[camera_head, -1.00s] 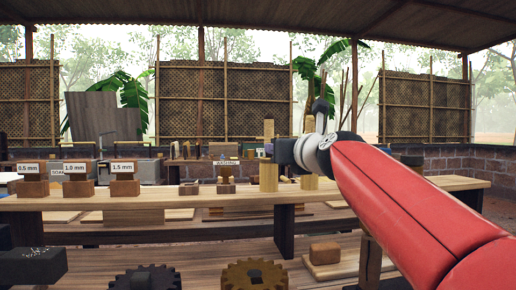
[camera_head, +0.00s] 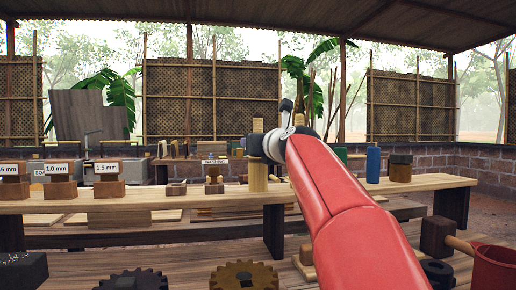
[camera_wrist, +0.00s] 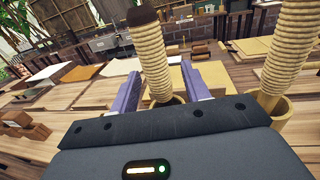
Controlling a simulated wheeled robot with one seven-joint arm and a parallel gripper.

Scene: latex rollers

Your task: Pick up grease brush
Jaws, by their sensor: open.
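My gripper (camera_wrist: 162,90) is open in the wrist view, its two purple fingers spread. A cream ribbed rod (camera_wrist: 152,58) with a dark end stands in the gap between them, in a round holder. A second ribbed rod (camera_wrist: 292,45) stands in a holder (camera_wrist: 282,115) to the right. I cannot tell for certain whether either rod is the grease brush. In the head view my gripper is at the far end of my red arm, over the long bench (camera_head: 130,205), beside a pale upright post (camera_head: 258,172). Its fingers are hard to make out there.
Labelled wooden blocks (camera_head: 108,180) stand on the bench's left. A blue cylinder (camera_head: 373,165) and a dark-topped block (camera_head: 400,168) stand on its right. Nearer are dark and brown gears (camera_head: 245,276), a wooden mallet (camera_head: 437,237) and a red pot (camera_head: 497,268).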

